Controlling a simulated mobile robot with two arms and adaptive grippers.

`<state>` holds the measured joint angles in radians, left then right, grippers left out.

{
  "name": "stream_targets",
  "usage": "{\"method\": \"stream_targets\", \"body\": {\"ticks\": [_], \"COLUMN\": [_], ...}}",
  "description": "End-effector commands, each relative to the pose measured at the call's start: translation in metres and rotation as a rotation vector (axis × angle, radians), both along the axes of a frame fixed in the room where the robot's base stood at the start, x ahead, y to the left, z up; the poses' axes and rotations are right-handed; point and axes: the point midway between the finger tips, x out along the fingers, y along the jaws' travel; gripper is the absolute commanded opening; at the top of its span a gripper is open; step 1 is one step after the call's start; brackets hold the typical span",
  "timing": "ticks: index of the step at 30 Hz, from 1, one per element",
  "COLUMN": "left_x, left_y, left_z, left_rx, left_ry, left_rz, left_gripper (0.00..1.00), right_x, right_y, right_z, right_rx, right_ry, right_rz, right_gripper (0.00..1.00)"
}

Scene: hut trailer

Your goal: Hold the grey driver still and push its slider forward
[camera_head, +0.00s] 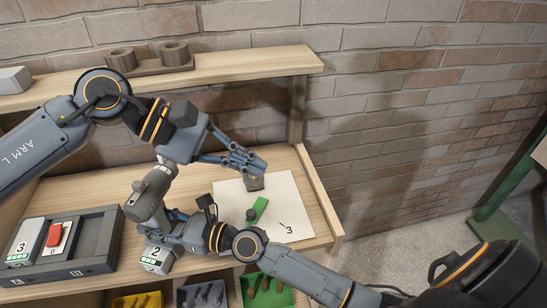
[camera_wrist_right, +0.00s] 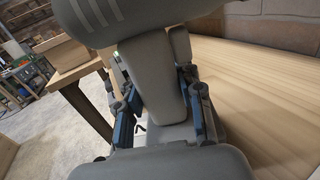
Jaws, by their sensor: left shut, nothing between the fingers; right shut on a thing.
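The grey driver (camera_head: 152,195) stands upright on the bench, its battery foot marked 2 (camera_head: 157,258) at the bottom. My right gripper (camera_head: 160,228) is shut around its handle. In the right wrist view the blue-padded fingers (camera_wrist_right: 163,112) sit on both sides of the grey handle (camera_wrist_right: 160,75). My left gripper (camera_head: 256,167) is shut and empty, to the right of the driver and apart from it, above the white sheet. The driver's slider cannot be made out; my left arm passes close by its top.
A white sheet (camera_head: 288,200) marked 3 holds a green strip (camera_head: 258,210) and a small grey-brown block (camera_head: 254,183). A dark tray (camera_head: 95,240) at left holds a battery marked 3 and a red-topped one. Bins (camera_head: 265,290) sit below. A shelf (camera_head: 235,64) runs behind.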

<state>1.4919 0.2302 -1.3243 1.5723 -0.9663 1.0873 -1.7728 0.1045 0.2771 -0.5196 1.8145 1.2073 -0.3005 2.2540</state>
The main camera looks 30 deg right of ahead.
Motion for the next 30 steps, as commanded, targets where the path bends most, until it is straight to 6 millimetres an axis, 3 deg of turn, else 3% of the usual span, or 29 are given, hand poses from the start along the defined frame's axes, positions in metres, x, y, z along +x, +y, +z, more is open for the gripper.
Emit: {"method": "stream_targets", "body": {"ticks": [9,24,25,28,30], "left_x": [-0.017,-0.018,-0.018,-0.018,-0.018], "left_y": [-0.022,-0.024,-0.024,-0.024,-0.024], "left_z": [0.019,0.022,0.022,0.022,0.022], "left_rx": [-0.141,-0.156,-0.156,-0.156,-0.156], "left_ry": [0.199,0.223,0.222,0.222,0.222], "left_rz": [0.079,0.09,0.09,0.09,0.089], "left_gripper": [0.0,0.0,0.0,0.0,0.0], "right_x": [-0.001,-0.001,-0.001,-0.001,0.0], "right_y": [0.001,0.0,0.0,0.0,0.0], "right_z": [-0.002,-0.001,-0.001,-0.001,-0.001], "right_rx": [-0.001,-0.001,-0.001,-0.001,-0.001], "right_ry": [0.003,0.003,0.003,0.003,0.002], "right_rz": [0.002,0.002,0.002,0.002,0.001], "right_gripper": [0.0,0.0,0.42,0.63,0.63]}}
